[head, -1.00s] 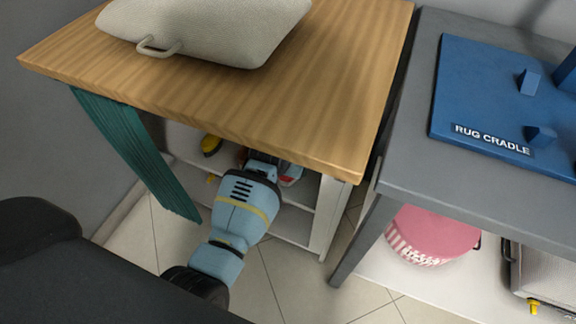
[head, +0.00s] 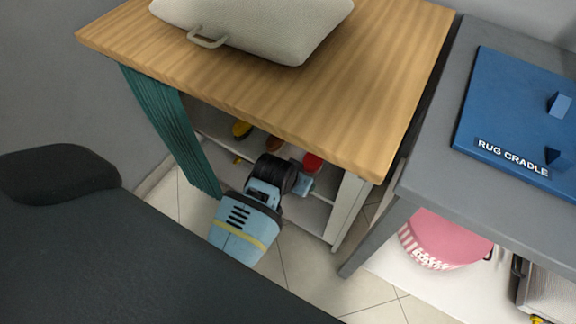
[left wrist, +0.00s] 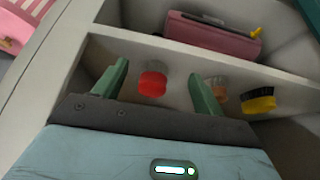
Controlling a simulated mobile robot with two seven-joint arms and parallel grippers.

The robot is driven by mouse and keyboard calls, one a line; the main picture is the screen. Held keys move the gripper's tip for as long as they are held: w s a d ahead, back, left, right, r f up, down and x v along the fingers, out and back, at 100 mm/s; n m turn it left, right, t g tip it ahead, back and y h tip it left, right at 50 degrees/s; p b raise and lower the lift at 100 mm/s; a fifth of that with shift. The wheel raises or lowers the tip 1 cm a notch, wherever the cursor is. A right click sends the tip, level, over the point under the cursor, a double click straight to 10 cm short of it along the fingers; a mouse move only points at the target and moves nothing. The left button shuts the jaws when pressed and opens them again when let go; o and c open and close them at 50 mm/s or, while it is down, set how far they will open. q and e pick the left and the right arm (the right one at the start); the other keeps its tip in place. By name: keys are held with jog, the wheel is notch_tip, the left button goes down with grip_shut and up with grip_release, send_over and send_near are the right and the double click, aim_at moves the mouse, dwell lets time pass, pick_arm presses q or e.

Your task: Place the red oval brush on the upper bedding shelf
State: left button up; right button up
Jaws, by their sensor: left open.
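The red oval brush (left wrist: 152,84) shows in the left wrist view between my open left fingers and ahead of them, apart from both. Its pale bristle side faces away from the gripper. In the head view the brush (head: 313,162) shows red on a shelf of the white unit (head: 347,207) under the wooden top. My left gripper (left wrist: 155,85) is open and empty; in the head view it is at the front of that unit, its fingertips hard to make out. I cannot tell which shelf is the upper bedding shelf. My right gripper is not in view.
A brown brush (left wrist: 220,90) and a yellow brush (left wrist: 258,100) are beside the red one. A pink case (left wrist: 213,32) lies in the neighbouring compartment. The wooden top (head: 290,90) overhangs the unit; a teal curtain (head: 172,130) hangs at its left. A grey table (head: 425,180) stands right.

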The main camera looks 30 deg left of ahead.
pick_arm(q)
jog(key=shift+s+p, duration=0.4)
jog(key=shift+s, duration=1.5)
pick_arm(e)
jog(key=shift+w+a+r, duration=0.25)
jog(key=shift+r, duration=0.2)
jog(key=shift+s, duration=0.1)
pick_arm(q)
jog(key=o, duration=0.6)
jog(key=shift+o, duration=0.2)
jog(key=s+a+f+m+g+y+b, duration=0.1)
jog(key=a+f+m+g+y+b, duration=0.15)
jog(key=f+m+y+b, duration=0.35)
jog(key=s+a+f+m+g+y+b, duration=0.1)
jog(key=s+a+f+m+g+b, duration=0.2)
jog(key=f, duration=0.5)
jog(key=w+a+m+y+b, duration=0.6)
jog(key=a+m+y+b, duration=0.3)
jog(key=a+y+b, duration=0.2)
jog(key=shift+a+r+b, duration=0.45)
jog(key=shift+a+b, duration=0.05)
jog(key=shift+b, duration=0.45)
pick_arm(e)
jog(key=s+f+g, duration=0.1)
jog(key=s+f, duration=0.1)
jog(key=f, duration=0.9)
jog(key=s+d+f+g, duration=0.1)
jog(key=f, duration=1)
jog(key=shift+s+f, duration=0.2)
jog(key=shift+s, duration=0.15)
